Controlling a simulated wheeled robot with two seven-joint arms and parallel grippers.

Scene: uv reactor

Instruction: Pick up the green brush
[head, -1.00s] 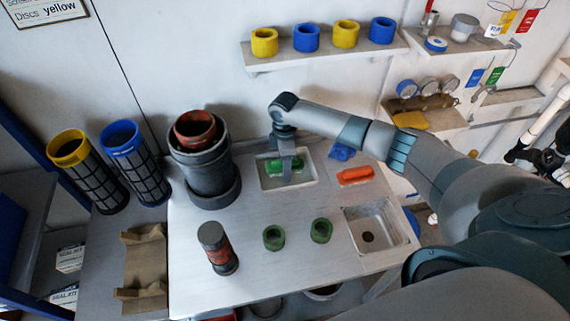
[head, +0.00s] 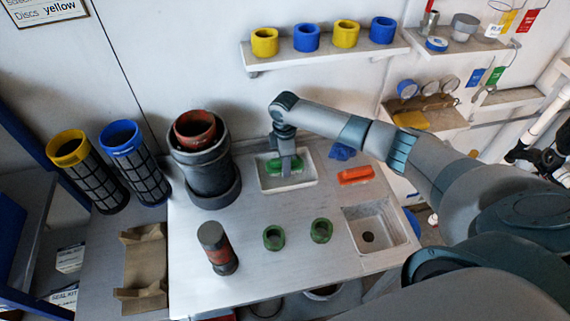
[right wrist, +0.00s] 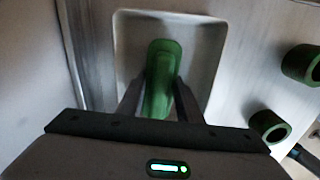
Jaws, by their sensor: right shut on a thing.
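The green brush (head: 271,166) is in the shallow white tray (head: 300,183) at the middle of the bench. My right gripper (head: 285,165) reaches down over the tray and is shut on the brush. The right wrist view shows the green brush (right wrist: 160,75) between the two fingers of the right gripper (right wrist: 157,98). The brush is still over or in the tray; whether it touches the tray floor I cannot tell. My left gripper does not show.
A dark grey cylinder with a red inner tube (head: 208,170) stands left of the tray. An orange-red brush (head: 355,175) and a blue item (head: 342,152) lie to its right. Green rings (head: 273,237), a capped cylinder (head: 218,250) and a sink (head: 368,236) are in front.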

